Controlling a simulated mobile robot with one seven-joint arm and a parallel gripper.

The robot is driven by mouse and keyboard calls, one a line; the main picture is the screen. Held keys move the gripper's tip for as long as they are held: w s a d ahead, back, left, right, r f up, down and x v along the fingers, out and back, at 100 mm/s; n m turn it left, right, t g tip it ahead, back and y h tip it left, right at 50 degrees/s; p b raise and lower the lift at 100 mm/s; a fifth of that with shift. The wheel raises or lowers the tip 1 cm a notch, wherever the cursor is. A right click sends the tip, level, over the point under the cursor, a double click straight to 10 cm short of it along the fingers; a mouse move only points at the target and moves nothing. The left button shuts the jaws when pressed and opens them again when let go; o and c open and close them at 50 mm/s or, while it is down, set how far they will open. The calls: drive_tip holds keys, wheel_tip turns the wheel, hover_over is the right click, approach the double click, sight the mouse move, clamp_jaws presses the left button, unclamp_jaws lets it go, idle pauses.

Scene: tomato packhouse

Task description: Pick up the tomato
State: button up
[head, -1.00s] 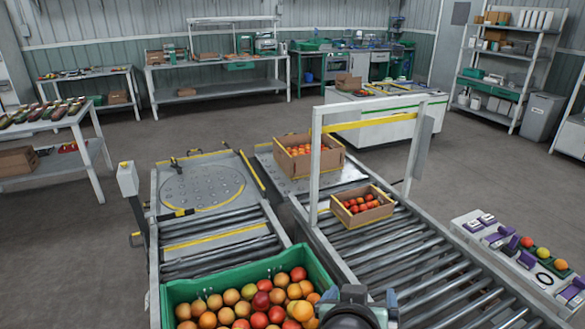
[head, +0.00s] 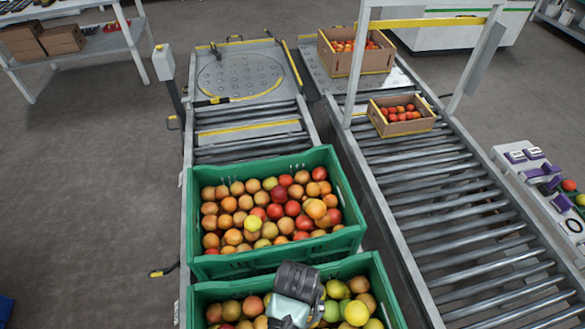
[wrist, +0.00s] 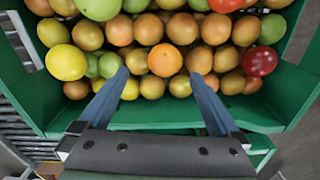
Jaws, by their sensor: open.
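Many tomatoes, from green and yellow to orange and red, fill a near green crate (head: 347,266) and a farther green crate (head: 257,164). I cannot tell which tomato the task means. My gripper shows in the head view at the bottom, over the near crate, with its fingertips hidden there. In the wrist view my gripper (wrist: 159,77) is open and empty, its two blue-grey fingers reaching over the crate wall (wrist: 155,116). A bright orange tomato (wrist: 165,60) appears between and just beyond the fingertips. A red tomato (wrist: 260,61) lies to the right.
The green crates stand on a roller conveyor (head: 250,140). A second roller conveyor (head: 450,200) on the right carries a small cardboard box of tomatoes (head: 405,128) by a white frame (head: 357,65). A larger cardboard box (head: 372,62) stands behind. Open floor lies left.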

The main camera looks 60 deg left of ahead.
drive_tip(key=f, duration=0.5)
drive_tip(key=shift+s+a, duration=0.2)
drive_tip(key=shift+s, duration=0.1)
drive_tip(key=c, duration=1)
